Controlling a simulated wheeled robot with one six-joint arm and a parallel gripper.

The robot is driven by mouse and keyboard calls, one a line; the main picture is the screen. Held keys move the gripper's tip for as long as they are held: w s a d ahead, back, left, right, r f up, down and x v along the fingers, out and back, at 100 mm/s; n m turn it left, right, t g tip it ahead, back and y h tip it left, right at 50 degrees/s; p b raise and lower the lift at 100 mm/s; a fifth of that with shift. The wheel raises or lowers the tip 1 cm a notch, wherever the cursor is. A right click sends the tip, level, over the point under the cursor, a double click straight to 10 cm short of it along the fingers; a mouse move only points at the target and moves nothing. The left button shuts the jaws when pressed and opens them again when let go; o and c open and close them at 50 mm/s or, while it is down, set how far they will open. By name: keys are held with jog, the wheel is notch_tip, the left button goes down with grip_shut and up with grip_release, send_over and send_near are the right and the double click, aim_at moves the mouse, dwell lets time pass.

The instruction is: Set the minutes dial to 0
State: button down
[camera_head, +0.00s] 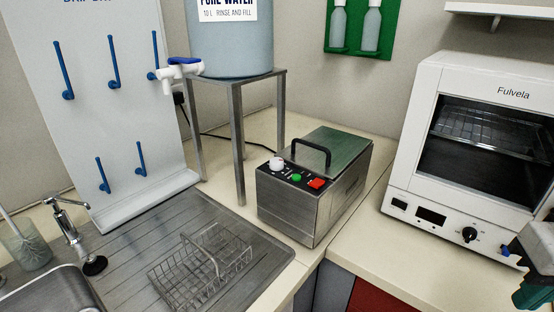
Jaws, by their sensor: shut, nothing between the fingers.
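A metal box with a green lid (333,150) and a black handle stands on the bench in the middle. Its sloped front panel carries a white round dial (276,163), a green button (297,177) and a red switch (316,183). The dial's markings are too small to read. The white oven (408,178) at the right has a black knob (469,234) and a dark display; its markings are also unreadable.
A water tank (230,40) with a white tap stands on a metal stand (238,135) left of the box. A wire basket (200,270) sits on the ribbed drainboard (128,262). A pegboard (105,120) stands behind. Bench in front of the oven (385,262) is clear.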

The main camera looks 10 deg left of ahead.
jog(key=c, duration=1.7)
grip_release()
jog(key=o, duration=0.5)
jog(key=shift+a+f, duration=0.15)
jog(key=shift+a, duration=0.15)
jog(key=shift+o, duration=0.6)
jog(key=shift+w+a+f+n+g, duration=0.3)
jog(key=shift+w+a+n+g, duration=0.1)
jog(key=shift+w+a+n, duration=0.15)
notch_tip(320, 180, up, 5)
jog(key=m+g, duration=0.1)
jog(key=m, duration=0.1)
send_over(277, 160)
jog(key=s+d, duration=0.2)
jog(key=shift+s+n, duration=0.1)
jog(key=shift+n, duration=0.15)
jog(key=r+m, duration=0.1)
jog(key=w+a+r, duration=0.1)
jog(key=w+a+r+m, duration=0.1)
jog(key=shift+w+a+r+m, duration=0.2)
jog(key=shift+w+r+m, duration=0.05)
jog(key=shift+r+m, duration=0.05)
jog(key=shift+s+d+r+m, duration=0.1)
jog(key=shift+r+m, duration=0.1)
jog(key=shift+m, duration=0.2)
jog(key=shift+f, duration=0.5)
notch_tip(277, 160, down, 7)
jog(key=shift+c, duration=0.2)
